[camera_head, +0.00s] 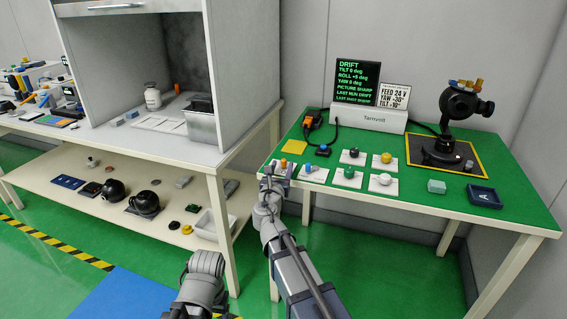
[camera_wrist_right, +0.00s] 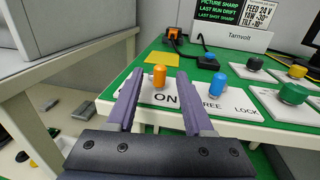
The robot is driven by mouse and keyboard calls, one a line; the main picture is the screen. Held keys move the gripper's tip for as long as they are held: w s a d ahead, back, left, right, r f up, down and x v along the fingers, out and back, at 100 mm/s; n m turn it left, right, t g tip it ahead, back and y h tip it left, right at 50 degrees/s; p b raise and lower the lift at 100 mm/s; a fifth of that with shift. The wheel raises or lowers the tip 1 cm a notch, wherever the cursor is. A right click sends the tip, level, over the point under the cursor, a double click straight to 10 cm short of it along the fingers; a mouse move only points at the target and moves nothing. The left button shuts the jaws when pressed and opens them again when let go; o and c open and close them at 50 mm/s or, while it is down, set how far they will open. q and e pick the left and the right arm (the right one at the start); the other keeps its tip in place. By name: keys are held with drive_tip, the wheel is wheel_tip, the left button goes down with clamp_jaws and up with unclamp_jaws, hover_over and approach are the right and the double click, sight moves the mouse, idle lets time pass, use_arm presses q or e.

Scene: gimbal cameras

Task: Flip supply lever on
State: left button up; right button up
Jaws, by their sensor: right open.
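The supply lever (camera_wrist_right: 159,76), a short orange peg, stands upright on a white plate marked ON at the front left of the green table; the left part of its plate is hidden by a finger. In the head view the orange lever (camera_head: 283,163) shows at my right gripper's tips. My right gripper (camera_wrist_right: 160,98) is open, its two fingers on either side of the lever in the wrist picture. I cannot tell whether they touch it. The right gripper also shows in the head view (camera_head: 279,175). No left fingers are visible.
A blue lever (camera_wrist_right: 217,83) marked FREE and LOCK stands close to the right. Several knobs on white plates are beyond it, with a black-and-blue box (camera_head: 323,150) behind. A gimbal camera (camera_head: 459,104) stands at the back right. A shelved bench (camera_head: 120,150) is at left.

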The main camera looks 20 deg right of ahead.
sight(283, 163)
drive_tip(key=x, duration=0.3)
drive_tip(key=shift+w+d, duration=0.1)
drive_tip(key=shift+w, duration=0.25)
clamp_jaws()
